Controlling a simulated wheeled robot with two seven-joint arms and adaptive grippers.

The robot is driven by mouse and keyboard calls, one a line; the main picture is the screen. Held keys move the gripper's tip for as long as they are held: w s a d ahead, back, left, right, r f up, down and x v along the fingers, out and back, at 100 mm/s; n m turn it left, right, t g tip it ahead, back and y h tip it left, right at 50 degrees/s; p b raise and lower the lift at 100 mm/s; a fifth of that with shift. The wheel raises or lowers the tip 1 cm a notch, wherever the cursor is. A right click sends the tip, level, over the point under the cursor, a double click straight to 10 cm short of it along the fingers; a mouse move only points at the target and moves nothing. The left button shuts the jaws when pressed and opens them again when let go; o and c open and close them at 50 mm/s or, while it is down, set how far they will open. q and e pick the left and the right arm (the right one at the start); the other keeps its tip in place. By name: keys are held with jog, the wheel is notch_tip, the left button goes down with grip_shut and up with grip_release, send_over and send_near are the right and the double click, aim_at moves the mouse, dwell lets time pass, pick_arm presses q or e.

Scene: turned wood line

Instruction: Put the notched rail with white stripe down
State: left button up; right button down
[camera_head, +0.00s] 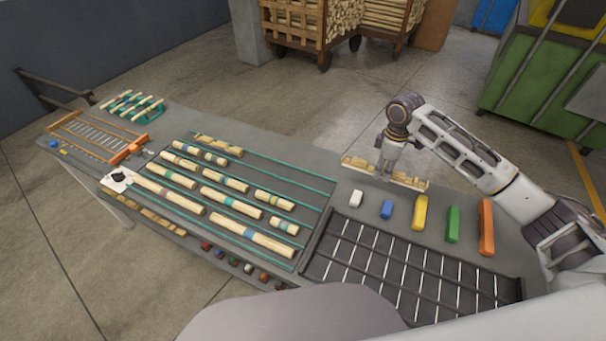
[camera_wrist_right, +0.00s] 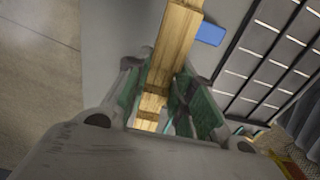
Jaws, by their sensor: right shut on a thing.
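My right gripper (camera_head: 385,172) is shut on a pale wooden notched rail (camera_head: 411,182) near the table's far edge. The rail sticks out on both sides of the gripper and runs slantwise. In the right wrist view, the rail (camera_wrist_right: 177,45) passes between the green-padded fingers of the gripper (camera_wrist_right: 160,100). I cannot make out the white stripe; the fingers hide the rail's middle. I cannot tell whether the rail touches the tabletop. My left gripper is not in view.
On the grey table (camera_head: 335,193), white, blue (camera_head: 387,209), yellow, green and orange (camera_head: 486,227) blocks stand in front of the rail. A black slotted rack (camera_head: 310,262) lies nearer. Striped turned pieces (camera_head: 230,202) lie in green-lined lanes to the left.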

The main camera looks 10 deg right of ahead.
jog(key=shift+f, duration=0.1)
send_over(375, 195)
jog(key=shift+f, duration=3)
jog(key=shift+f+p, duration=0.3)
jog(key=shift+f, duration=1.6)
jog(key=shift+f, duration=0.1)
jog(key=c, duration=1.2)
grip_release()
notch_tip(375, 195, up, 12)
jog(key=shift+r, duration=0.1)
